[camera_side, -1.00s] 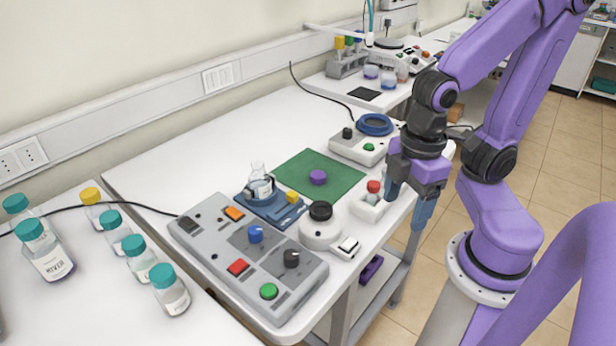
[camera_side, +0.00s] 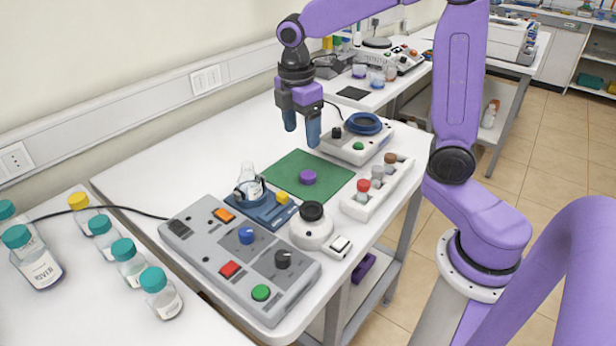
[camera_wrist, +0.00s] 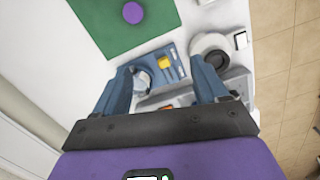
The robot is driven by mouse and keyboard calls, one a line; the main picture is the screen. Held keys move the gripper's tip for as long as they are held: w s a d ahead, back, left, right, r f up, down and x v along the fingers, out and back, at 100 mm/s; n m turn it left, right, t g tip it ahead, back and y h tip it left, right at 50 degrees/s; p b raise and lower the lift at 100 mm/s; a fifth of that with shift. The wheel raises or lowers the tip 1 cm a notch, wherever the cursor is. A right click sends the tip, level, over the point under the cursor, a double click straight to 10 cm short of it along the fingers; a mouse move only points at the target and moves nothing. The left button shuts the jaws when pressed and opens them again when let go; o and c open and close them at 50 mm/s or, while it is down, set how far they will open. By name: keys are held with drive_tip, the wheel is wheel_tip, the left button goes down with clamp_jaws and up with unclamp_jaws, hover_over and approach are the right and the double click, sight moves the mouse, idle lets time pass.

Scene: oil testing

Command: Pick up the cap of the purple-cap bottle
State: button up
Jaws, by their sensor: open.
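A round purple cap (camera_side: 308,177) sits on the green mat (camera_side: 283,173) on the white table; only its top and side show, and I cannot tell whether a bottle is under it. In the wrist view the purple cap (camera_wrist: 133,12) is near the top edge, on the green mat (camera_wrist: 110,38). My gripper (camera_side: 302,133) is open and empty, pointing down above the back part of the mat, higher than the cap and apart from it. In the wrist view my gripper (camera_wrist: 162,78) has its two blue fingers spread wide, with the cap beyond them.
A white rack (camera_side: 375,203) with red, grey and brown caps stands right of the mat. A blue stand (camera_side: 262,212) with a glass flask, a black-knobbed device (camera_side: 312,228) and a grey control box (camera_side: 240,268) lie in front. A device with a blue ring (camera_side: 358,140) is behind.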

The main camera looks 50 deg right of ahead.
drive_tip(key=w+d, duration=0.4)
hover_over(308, 175)
drive_tip(key=shift+n, duration=0.3)
drive_tip(key=f, duration=1.1)
drive_tip(key=shift+w+a+f, duration=0.25)
drive_tip(key=shift+f, duration=0.15)
drive_tip(key=shift+s+d+f, duration=0.1)
drive_tip(key=shift+f, duration=1.25)
drive_tip(key=shift+s+d+f, duration=0.1)
drive_tip(key=shift+f, duration=1.2)
drive_tip(key=c, duration=1.1)
